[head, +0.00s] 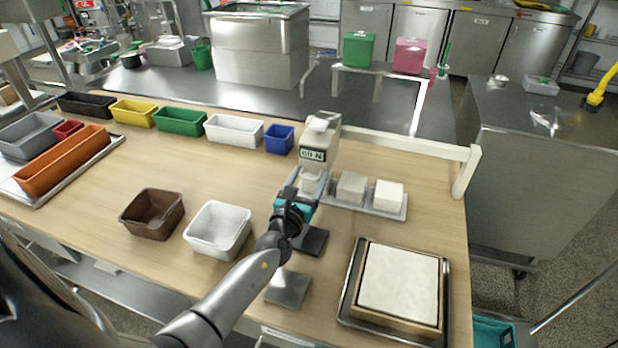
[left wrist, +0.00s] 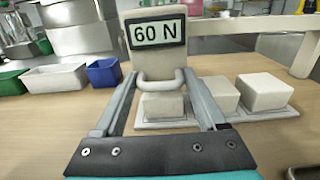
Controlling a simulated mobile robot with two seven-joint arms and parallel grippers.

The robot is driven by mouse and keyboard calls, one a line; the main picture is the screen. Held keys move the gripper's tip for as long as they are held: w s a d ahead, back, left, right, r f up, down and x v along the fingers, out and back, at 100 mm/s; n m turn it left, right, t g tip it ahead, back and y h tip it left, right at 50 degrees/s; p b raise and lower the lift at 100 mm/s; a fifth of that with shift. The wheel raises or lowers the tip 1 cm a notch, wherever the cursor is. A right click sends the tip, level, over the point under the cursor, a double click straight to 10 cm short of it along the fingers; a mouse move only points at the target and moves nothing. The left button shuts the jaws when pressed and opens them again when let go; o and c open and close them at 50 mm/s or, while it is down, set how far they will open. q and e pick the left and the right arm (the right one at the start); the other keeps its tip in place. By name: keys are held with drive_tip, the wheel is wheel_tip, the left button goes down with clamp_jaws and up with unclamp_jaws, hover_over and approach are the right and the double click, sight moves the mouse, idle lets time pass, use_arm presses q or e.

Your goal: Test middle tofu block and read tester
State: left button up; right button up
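The tester (head: 320,140) is a beige upright device with a display; in the left wrist view its display (left wrist: 157,32) reads 60 N. My left gripper (head: 304,190) has its fingers on both ends of the tester's U-shaped handle (left wrist: 160,82). Three pale tofu blocks stand in a row on a grey tray (left wrist: 255,115). The tester is over the left block (left wrist: 163,106); whether it touches it is hard to tell. The middle block (head: 351,187) and the right block (head: 388,195) stand uncovered to the right. My right gripper is not in view.
A brown bin (head: 151,212) and a white bin (head: 217,230) stand left of my arm. Coloured bins line the back. A framed white slab (head: 399,283) sits on a metal tray at front right. A dark pad (head: 311,241) and grey plate (head: 287,288) lie near my forearm.

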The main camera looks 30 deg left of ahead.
use_arm(q)
drive_tip(key=shift+d, duration=0.1)
clamp_jaws()
drive_tip(key=shift+d, duration=0.1)
idle(0.3)
drive_tip(key=w+d, duration=0.2)
drive_tip(key=d, duration=0.7)
drive_tip(key=shift+p, duration=0.4)
drive_tip(key=shift+o, duration=1.4)
unclamp_jaws()
drive_tip(key=shift+w, duration=0.1)
